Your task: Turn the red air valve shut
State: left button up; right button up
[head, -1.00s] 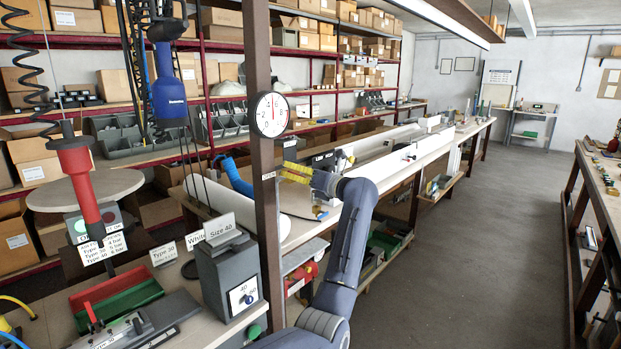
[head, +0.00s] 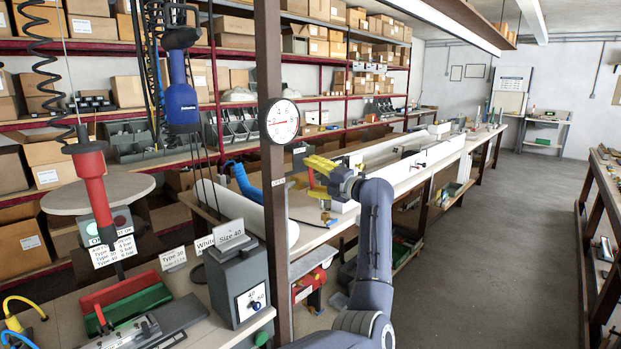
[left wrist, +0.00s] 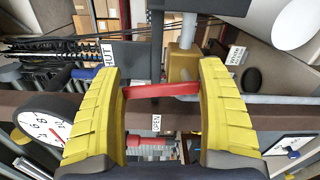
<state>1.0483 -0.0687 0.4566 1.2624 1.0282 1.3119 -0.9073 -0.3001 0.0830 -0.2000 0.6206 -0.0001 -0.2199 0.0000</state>
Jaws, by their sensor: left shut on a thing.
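The red air valve's lever (left wrist: 162,90) lies across the left wrist view, beside a brass valve body (left wrist: 183,66). My left gripper (left wrist: 160,108) has its two yellow fingers on either side of the lever, shut on its ends. A label reading OPEN (left wrist: 156,123) is just below the lever. A label ending in HUT (left wrist: 106,55) is at upper left, partly covered by a finger. My right gripper is not in view.
A round pressure gauge (head: 282,121) is on the post and also shows in the left wrist view (left wrist: 48,128). A grey box (head: 238,285) marked Size 40 stands left of the post. A blue hanging tool (head: 181,100) is at upper left. The right aisle floor is clear.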

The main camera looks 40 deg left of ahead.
pick_arm(q)
jog(key=shift+w+d+f+m, duration=0.15)
jog(key=shift+w+m, duration=0.15)
jog(key=shift+m, duration=0.6)
jog(key=o, duration=1.4)
jog(key=shift+w, duration=0.1)
jog(key=shift+o, duration=1)
jog(key=d, duration=1.2)
jog(key=shift+s, duration=0.45)
